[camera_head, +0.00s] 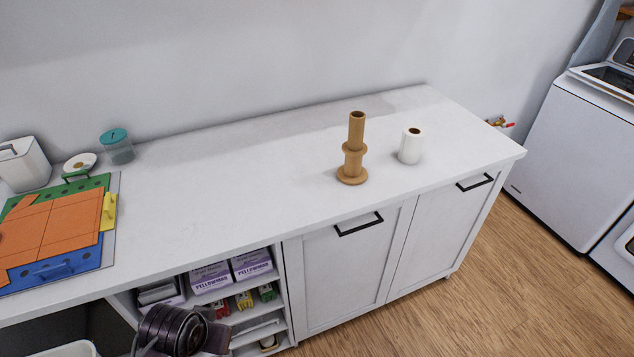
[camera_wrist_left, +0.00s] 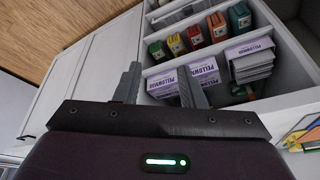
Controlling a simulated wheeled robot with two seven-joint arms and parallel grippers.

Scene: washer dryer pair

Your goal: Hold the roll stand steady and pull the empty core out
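The brown roll stand (camera_head: 352,172) stands upright on the white counter, right of its middle, with a wide round base and a ring partway up. A brown hollow tube, which looks like the empty core (camera_head: 356,130), rises upright from its top. My left arm shows low in the head view, in front of the shelves and well away from the stand. In the left wrist view my left gripper (camera_wrist_left: 160,85) has its two fingers apart with nothing held between them. My right gripper is not in view.
A white roll (camera_head: 411,147) stands right of the stand. A colourful board (camera_head: 60,230), a teal-lidded jar (camera_head: 117,147) and a white container (camera_head: 22,163) are at the left.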

